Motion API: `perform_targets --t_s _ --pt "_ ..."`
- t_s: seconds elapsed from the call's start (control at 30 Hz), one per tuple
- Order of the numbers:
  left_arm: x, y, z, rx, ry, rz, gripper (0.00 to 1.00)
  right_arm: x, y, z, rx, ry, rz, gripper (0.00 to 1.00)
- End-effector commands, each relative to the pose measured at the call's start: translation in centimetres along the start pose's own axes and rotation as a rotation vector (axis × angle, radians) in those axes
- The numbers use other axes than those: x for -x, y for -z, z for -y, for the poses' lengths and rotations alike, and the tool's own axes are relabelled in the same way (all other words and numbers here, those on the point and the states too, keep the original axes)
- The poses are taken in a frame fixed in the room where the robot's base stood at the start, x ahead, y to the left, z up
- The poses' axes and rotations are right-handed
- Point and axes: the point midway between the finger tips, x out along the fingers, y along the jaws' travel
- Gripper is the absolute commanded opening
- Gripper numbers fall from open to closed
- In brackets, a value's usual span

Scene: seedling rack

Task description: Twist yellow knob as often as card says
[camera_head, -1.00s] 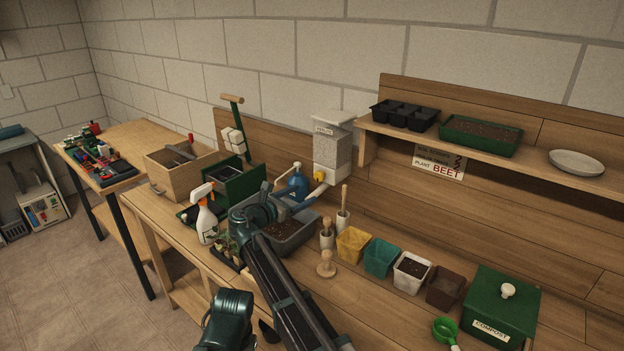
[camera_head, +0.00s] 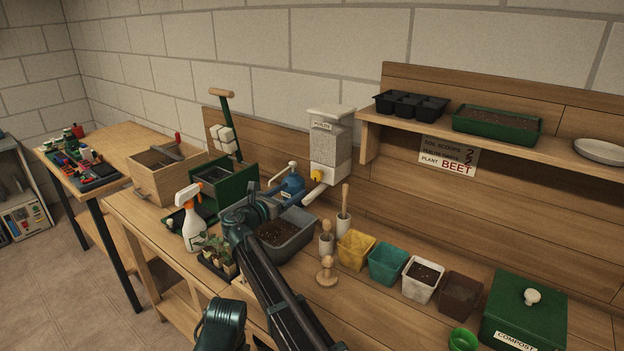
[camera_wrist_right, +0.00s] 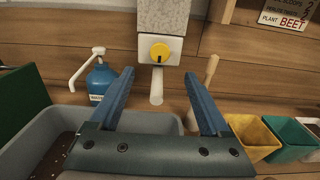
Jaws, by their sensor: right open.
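The yellow knob (camera_head: 316,175) sits low on the front of the white and grey perlite dispenser (camera_head: 329,150) on the back wall. In the right wrist view the knob (camera_wrist_right: 160,52) faces me, with a dark mark at its lower side. A white spout runs down below it. My right gripper (camera_wrist_right: 158,76) is open and empty. Its blue fingers point toward the dispenser, apart from the knob, which shows just above and between the tips. My left gripper is not in view.
A grey soil tub (camera_head: 304,241) lies below the gripper, with a blue pump bottle (camera_head: 289,186) behind it. Wooden-handled tools and several coloured pots (camera_head: 388,264) stand to the right. A green compost box (camera_head: 525,306) is at the far right.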

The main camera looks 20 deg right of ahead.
Motion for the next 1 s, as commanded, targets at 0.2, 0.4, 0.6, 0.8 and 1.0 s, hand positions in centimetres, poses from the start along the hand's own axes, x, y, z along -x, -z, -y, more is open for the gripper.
perform_targets --t_s 0.2,0.4,0.6,0.8,1.0 --pt "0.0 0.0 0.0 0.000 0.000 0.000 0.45 -4.9 0.0 -0.1 -0.001 0.003 0.000 0.81" --pt "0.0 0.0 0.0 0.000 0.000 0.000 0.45 -8.4 0.0 -0.1 -0.001 0.003 -0.001 0.81" --pt "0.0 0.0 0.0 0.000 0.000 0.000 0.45 -10.6 0.0 -0.1 -0.001 0.001 -0.001 0.81" --pt "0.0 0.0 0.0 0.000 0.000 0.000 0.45 -11.4 0.0 0.0 -0.001 0.000 -0.001 0.81" --pt "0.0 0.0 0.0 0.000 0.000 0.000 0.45 -11.4 0.0 0.0 -0.001 0.000 -0.001 0.81"
